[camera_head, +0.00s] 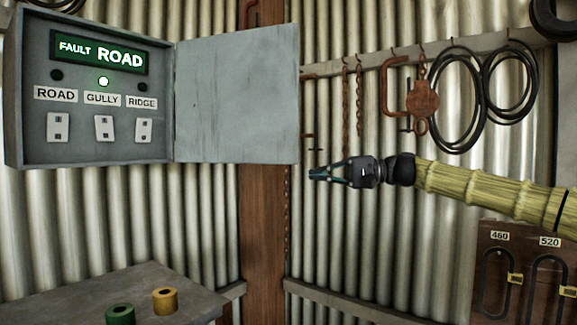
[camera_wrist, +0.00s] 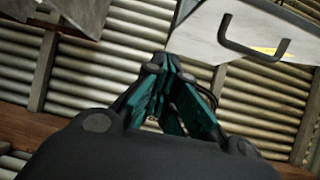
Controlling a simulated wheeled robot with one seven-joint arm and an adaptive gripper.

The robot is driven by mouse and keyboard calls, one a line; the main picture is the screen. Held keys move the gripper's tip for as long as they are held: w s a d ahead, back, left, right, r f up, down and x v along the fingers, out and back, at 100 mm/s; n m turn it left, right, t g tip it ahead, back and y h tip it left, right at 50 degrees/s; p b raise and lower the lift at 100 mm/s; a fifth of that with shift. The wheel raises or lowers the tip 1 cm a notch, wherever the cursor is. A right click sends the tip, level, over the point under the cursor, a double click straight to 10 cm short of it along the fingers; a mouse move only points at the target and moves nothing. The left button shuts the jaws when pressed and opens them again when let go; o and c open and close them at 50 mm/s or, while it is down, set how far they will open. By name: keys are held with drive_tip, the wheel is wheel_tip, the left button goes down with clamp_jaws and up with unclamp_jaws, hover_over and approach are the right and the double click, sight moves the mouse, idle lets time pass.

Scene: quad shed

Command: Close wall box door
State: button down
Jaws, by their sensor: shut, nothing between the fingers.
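The grey wall box (camera_head: 95,88) hangs on the corrugated wall at the upper left of the head view. Its door (camera_head: 236,97) stands wide open, swung out to the right from a hinge at the box's right side. The box's display reads FAULT ROAD, above labels ROAD, GULLY and RIDGE and their switches. My gripper (camera_head: 314,174) is shut and empty, just right of and slightly below the door's lower right corner in the picture, apart from it. The wrist view shows the closed teal fingers (camera_wrist: 165,75); I cannot identify the door there.
A bench (camera_head: 200,300) with a green roll (camera_head: 120,315) and a yellow roll (camera_head: 165,300) stands below the box. Chains, a rusty clamp (camera_head: 388,88) and black cable coils (camera_head: 458,100) hang on the right wall. A wooden post (camera_head: 263,230) stands in the corner.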

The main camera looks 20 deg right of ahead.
sight(287, 158)
wheel_tip(287, 158, up, 4)
drive_tip(key=s+d, duration=0.2)
drive_tip(key=d, duration=0.1)
drive_tip(key=shift+n+y, duration=0.3)
drive_tip(key=a+p, duration=0.2)
drive_tip(key=a, duration=0.1)
drive_tip(key=a+p, duration=0.2)
drive_tip(key=a, duration=0.2)
drive_tip(key=w+a+p, duration=0.1)
drive_tip(key=a+p, duration=0.1)
drive_tip(key=a, duration=0.2)
drive_tip(key=shift+r, duration=0.25)
drive_tip(key=shift+s+a, duration=0.15)
drive_tip(key=shift+s, duration=0.15)
drive_tip(key=shift+a+f, duration=0.2)
drive_tip(key=shift+a, duration=0.05)
drive_tip(key=shift+s+d, duration=0.1)
